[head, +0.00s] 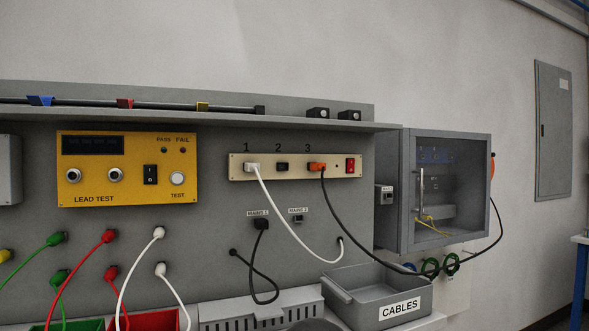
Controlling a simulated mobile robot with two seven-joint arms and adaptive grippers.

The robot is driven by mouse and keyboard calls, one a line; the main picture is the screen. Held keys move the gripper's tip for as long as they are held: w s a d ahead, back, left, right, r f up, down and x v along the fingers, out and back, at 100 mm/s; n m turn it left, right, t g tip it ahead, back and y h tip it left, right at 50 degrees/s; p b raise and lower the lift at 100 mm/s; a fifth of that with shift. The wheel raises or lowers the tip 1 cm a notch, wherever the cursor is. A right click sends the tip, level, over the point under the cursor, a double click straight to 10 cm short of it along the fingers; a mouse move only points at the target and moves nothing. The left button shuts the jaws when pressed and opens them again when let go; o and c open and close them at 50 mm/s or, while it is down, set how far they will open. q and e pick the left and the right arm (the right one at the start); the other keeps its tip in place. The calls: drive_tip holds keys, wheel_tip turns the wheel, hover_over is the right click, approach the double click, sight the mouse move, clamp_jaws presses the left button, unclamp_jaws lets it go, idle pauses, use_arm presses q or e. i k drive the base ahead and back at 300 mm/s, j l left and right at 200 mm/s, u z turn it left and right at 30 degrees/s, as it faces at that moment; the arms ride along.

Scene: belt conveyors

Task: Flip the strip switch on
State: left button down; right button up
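The power strip (225,165) is a cream panel fixed to the grey back wall of the bench, with sockets marked 1, 2 and 3. Its red strip switch (350,165) sits at the right end; its rocker position is too small to tell. A white plug (252,167) is in socket 1, and an orange plug (317,166) with a black cable is in socket 3. Socket 2 (282,166) looks empty. Neither gripper shows in the head view.
A yellow lead test box (128,185) is left of the strip. Below hang a black cable from MAINS 1 (262,224) and several coloured leads. A grey CABLES bin (375,292) and a glass-fronted cabinet (447,190) stand right. A shelf (200,116) overhangs the strip.

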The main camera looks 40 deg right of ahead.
sight(351, 163)
drive_tip(key=z, duration=1.5)
drive_tip(key=i+l, duration=0.1)
drive_tip(key=l, duration=0.25)
drive_tip(key=i+l, duration=0.15)
drive_tip(key=l, duration=0.25)
drive_tip(key=z, duration=0.05)
